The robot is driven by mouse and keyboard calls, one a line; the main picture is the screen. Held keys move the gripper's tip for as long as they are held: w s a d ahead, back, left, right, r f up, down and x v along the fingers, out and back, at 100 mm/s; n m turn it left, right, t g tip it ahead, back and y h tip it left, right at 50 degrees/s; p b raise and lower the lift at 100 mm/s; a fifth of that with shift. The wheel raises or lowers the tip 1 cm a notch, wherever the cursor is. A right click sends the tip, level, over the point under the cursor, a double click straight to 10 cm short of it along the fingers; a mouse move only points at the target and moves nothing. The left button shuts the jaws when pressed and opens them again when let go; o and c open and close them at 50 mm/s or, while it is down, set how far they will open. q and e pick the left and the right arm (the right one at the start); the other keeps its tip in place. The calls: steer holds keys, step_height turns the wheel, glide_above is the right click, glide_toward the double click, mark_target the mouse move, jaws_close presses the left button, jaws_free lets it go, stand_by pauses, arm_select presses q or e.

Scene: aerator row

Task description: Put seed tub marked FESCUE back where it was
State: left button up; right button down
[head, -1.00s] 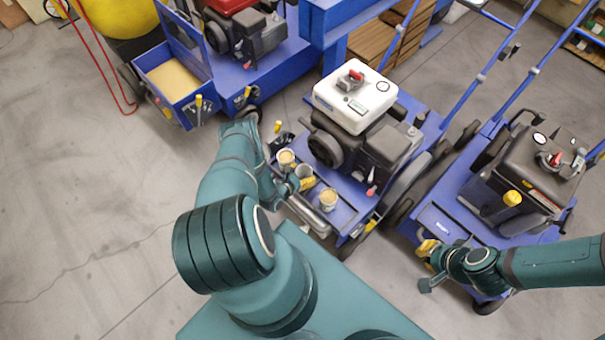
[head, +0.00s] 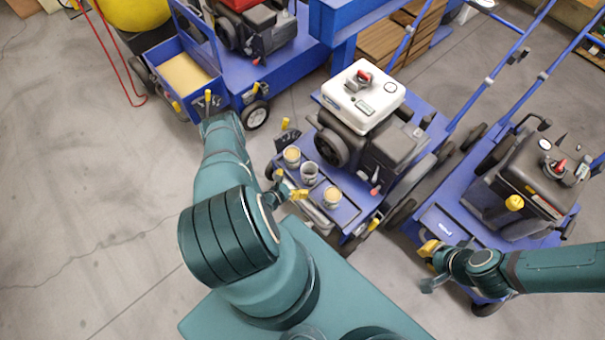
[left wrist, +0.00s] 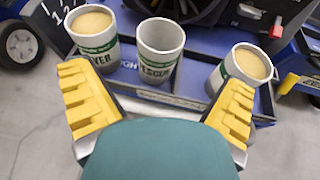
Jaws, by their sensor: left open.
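The FESCUE tub (left wrist: 160,52) is a white tub with a green-and-white label, its first letter unclear. It stands upright between two other tubs on the blue machine's front tray, and its inside looks grey and empty. It also shows in the head view (head: 309,173). My left gripper (left wrist: 157,78) is open, its yellow fingers apart on the near side of the tubs, with nothing held. In the head view this gripper (head: 289,185) is just off the tray's near-left edge. My right gripper (head: 429,265) is by the right-hand machine's front; its jaws are unclear.
A tub with a label ending in VER (left wrist: 94,38) stands left of FESCUE, and another tub (left wrist: 240,66) stands right; both hold tan seed. The engine (head: 360,110) rises behind the tray (head: 345,214). A blue box of tan material (head: 187,76) is at upper left. Left floor is clear.

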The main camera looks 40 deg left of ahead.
arm_select(q)
steer(key=shift+v, duration=1.65)
steer(key=w+d+r+m+g+h, duration=0.3)
steer(key=w+d+r+m+g, duration=0.3)
steer(key=w+d+r+m, duration=0.95)
steer(key=s+d+r+m+g+h, duration=0.1)
steer(key=s+d+r+m+g, duration=0.5)
steer(key=s+d+r+m, duration=0.5)
steer(key=s+r+m, duration=0.1)
steer(key=s+m, duration=0.1)
steer(key=m, duration=0.6)
steer(key=shift+s+d+r+h, duration=0.2)
steer(key=shift+s+r+h, duration=0.05)
steer(key=shift+s+h, duration=0.05)
